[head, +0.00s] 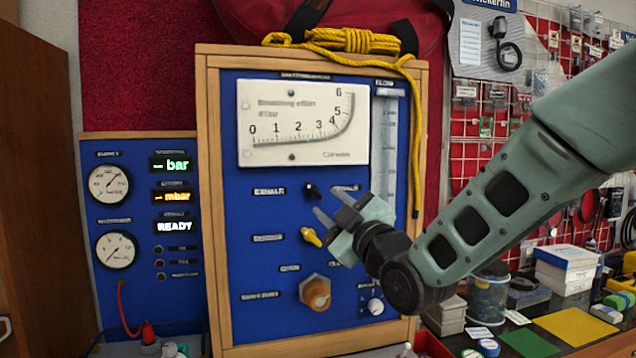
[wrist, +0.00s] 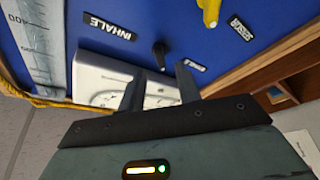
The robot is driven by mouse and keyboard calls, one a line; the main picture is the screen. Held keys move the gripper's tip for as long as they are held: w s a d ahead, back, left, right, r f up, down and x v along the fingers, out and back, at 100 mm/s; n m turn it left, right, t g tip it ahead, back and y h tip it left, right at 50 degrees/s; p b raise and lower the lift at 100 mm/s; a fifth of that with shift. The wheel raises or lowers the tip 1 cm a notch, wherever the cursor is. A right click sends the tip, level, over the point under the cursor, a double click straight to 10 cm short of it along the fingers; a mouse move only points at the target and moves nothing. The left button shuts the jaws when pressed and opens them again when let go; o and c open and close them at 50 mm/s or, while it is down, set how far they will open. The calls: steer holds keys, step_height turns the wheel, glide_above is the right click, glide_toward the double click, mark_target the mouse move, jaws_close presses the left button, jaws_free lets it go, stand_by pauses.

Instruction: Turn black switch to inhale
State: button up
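The black switch (head: 312,191) is a small knob on the blue panel, between the EXHALE label (head: 269,191) on its left and a partly covered label on its right. In the wrist view the black switch (wrist: 160,52) shows with the INHALE label (wrist: 110,27) to its left; the view is turned over. Which label the switch points to is hard to tell. My gripper (head: 328,201) is open and empty, just right of and below the switch in the head view. In the wrist view the fingers of my gripper (wrist: 160,82) stand apart, with the switch beyond the gap between them.
A yellow switch (head: 311,237) sits below the black one, and an orange-brown knob (head: 316,293) lower down. A white dial gauge (head: 303,123) is above. A yellow rope (head: 415,150) hangs along the panel's right side. A gauge box (head: 140,235) stands at left.

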mark_target(316, 194)
steer(key=p+x, duration=0.1)
steer(key=x, duration=0.4)
steer(key=shift+w+a+p, duration=0.1)
steer(key=shift+p, duration=0.3)
jaws_close()
